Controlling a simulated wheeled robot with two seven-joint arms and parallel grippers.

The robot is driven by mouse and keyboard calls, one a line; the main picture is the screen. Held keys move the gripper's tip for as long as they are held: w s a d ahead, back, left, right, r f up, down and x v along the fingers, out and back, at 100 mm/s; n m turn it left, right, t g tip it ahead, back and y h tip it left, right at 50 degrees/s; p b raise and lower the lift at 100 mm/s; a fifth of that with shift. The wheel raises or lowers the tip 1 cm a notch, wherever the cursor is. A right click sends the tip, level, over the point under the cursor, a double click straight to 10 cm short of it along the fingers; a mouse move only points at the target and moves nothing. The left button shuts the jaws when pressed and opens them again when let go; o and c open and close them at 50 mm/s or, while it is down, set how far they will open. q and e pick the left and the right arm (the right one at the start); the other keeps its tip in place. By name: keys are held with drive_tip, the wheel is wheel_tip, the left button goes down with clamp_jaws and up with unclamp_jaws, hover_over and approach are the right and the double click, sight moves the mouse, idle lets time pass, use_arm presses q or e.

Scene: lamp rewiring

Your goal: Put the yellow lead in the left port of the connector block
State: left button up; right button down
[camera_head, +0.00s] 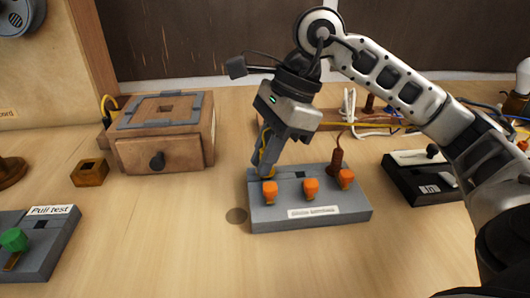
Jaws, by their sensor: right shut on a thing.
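The grey connector block (258,216) lies on the table in the middle, with a row of orange levers along its front and a white label below them. My right gripper (267,168) points down over the block's left end, behind the left orange lever (270,190). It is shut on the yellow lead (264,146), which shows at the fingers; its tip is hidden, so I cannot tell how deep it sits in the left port. A brown lead (336,158) stands at the block's right port. My left gripper is not in view.
A wooden box (190,150) with a drawer and a small wooden block (90,172) are at the left. The pull test unit (48,250) is at the lower left, a black switch box (408,182) at the right. Cables lie behind the block. The front table is clear.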

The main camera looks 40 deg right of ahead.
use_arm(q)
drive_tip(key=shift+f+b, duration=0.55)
use_arm(e)
drive_tip(key=shift+f, duration=0.55)
drive_tip(key=c, duration=1.3)
unclamp_jaws()
drive_tip(key=shift+f, duration=0.1)
drive_tip(key=shift+r, duration=0.25)
use_arm(q)
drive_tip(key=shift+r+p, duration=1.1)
drive_tip(key=shift+p, duration=0.65)
use_arm(e)
drive_tip(key=shift+w+v, duration=0.2)
drive_tip(key=shift+v, duration=7.7)
drive_tip(key=shift+d, duration=0.1)
